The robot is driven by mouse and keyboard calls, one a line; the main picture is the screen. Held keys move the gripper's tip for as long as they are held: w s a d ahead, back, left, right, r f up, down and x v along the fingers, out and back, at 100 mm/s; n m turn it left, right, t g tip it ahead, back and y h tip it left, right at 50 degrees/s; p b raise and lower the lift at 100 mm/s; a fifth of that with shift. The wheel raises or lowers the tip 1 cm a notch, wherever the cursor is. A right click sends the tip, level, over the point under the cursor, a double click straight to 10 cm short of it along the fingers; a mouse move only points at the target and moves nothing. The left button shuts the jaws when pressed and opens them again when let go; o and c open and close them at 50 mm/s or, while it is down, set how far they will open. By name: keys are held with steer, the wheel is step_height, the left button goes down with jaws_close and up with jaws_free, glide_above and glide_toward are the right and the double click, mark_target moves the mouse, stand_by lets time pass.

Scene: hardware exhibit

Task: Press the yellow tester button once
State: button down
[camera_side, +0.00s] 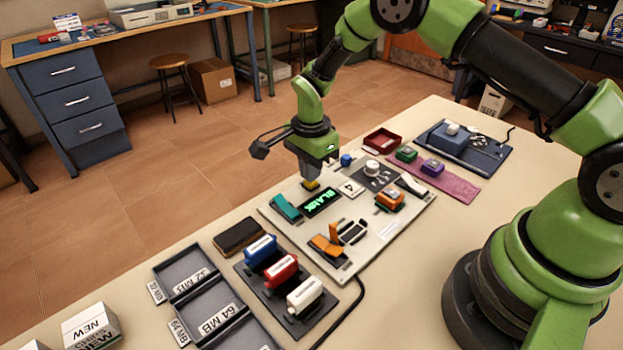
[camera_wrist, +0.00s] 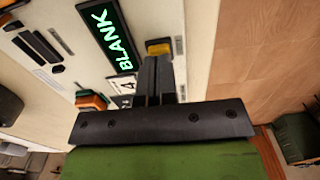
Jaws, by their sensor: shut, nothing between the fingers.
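The yellow tester button (camera_side: 311,186) sits on the pale tester board (camera_side: 367,254), near its far left edge. My gripper (camera_side: 312,178) is shut and empty, pointing down with its fingertips right over the button. In the wrist view the yellow button (camera_wrist: 158,47) shows just beyond the closed fingertips (camera_wrist: 157,60), which hide part of it. I cannot tell whether they touch it. A display (camera_side: 321,202) next to the button reads "BLANK" in green; it also shows in the wrist view (camera_wrist: 107,35).
The board also carries a teal part (camera_side: 286,207), a blue knob (camera_side: 346,159) and orange parts (camera_side: 326,245). A rack holds blue, red and white modules (camera_side: 281,270). Dark labelled trays (camera_side: 193,292) lie at the front left. A purple mat (camera_side: 449,184) lies at the right.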

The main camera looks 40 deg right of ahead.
steer(key=shift+r, duration=2.95)
steer(key=shift+r, duration=0.15)
steer(key=s+r+n+t+y, duration=0.1)
steer(key=s+r+n+t, duration=0.15)
steer(key=s+r, duration=0.45)
steer(key=s+r+n+t, duration=0.1)
steer(key=s+r+n, duration=0.25)
steer(key=r, duration=0.85)
steer(key=s+r+n+t+y, duration=0.1)
steer(key=s+r+n+t, duration=0.2)
steer(key=s+n, duration=0.5)
steer(key=shift+s+a+t, duration=0.35)
steer(key=shift+s, duration=2.55)
